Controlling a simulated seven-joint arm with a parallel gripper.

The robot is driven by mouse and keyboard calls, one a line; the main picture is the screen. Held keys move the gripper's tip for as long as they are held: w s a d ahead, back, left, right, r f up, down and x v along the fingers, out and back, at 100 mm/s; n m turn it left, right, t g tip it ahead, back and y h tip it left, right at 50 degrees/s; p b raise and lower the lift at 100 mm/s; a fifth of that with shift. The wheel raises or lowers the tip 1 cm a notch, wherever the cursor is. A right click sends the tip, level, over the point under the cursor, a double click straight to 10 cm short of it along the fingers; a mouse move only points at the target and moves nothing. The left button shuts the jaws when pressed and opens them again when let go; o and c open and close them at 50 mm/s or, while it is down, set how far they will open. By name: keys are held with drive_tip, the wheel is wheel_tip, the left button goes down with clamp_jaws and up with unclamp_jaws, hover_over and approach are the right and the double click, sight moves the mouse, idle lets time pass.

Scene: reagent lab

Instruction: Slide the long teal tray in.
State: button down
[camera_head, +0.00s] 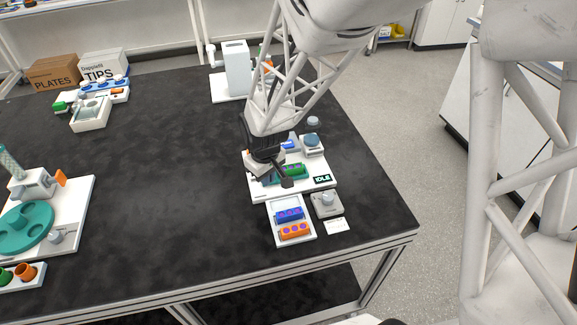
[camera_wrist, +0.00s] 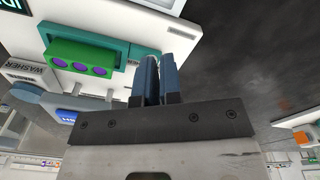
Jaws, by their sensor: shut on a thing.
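The long teal tray (camera_wrist: 100,35) runs across the upper part of the wrist view, on a white machine base (camera_wrist: 65,12). A green block (camera_wrist: 82,58) with purple round tops sits along it; this block (camera_head: 293,170) also shows in the head view. My gripper (camera_wrist: 155,62) is shut at one end of the tray, with its two dark blue fingers close together. What lies between the fingertips is mostly hidden, but it appears to be the tray's end. In the head view my gripper (camera_head: 268,170) hides most of the tray.
A dark "IDLE" display (camera_head: 321,180) is on the base. In front, a white rack (camera_head: 291,206) holds a blue and an orange block, beside a grey knob unit (camera_head: 326,204). A turntable device (camera_head: 25,225) stands far left. The table's middle left is clear.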

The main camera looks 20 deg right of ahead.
drive_tip(key=shift+g, duration=0.3)
drive_tip(key=shift+s+d+r, duration=0.1)
drive_tip(key=shift+s+r, duration=0.25)
drive_tip(key=shift+r, duration=0.3)
drive_tip(key=shift+s+r, duration=0.35)
drive_tip(key=shift+r, duration=0.35)
drive_tip(key=shift+s+d+r, duration=0.1)
drive_tip(key=shift+s+r, duration=0.25)
drive_tip(key=shift+r, duration=0.3)
drive_tip(key=c, duration=1.4)
unclamp_jaws()
drive_tip(key=shift+w, duration=0.1)
drive_tip(key=m, duration=0.3)
drive_tip(key=w+m, duration=0.1)
drive_tip(key=m, duration=0.2)
drive_tip(key=w+r+m, duration=0.1)
drive_tip(key=m, duration=0.2)
drive_tip(key=shift+w+a, duration=0.1)
drive_tip(key=shift+w, duration=0.15)
drive_tip(key=shift+f, duration=0.2)
drive_tip(key=shift+f, duration=3.75)
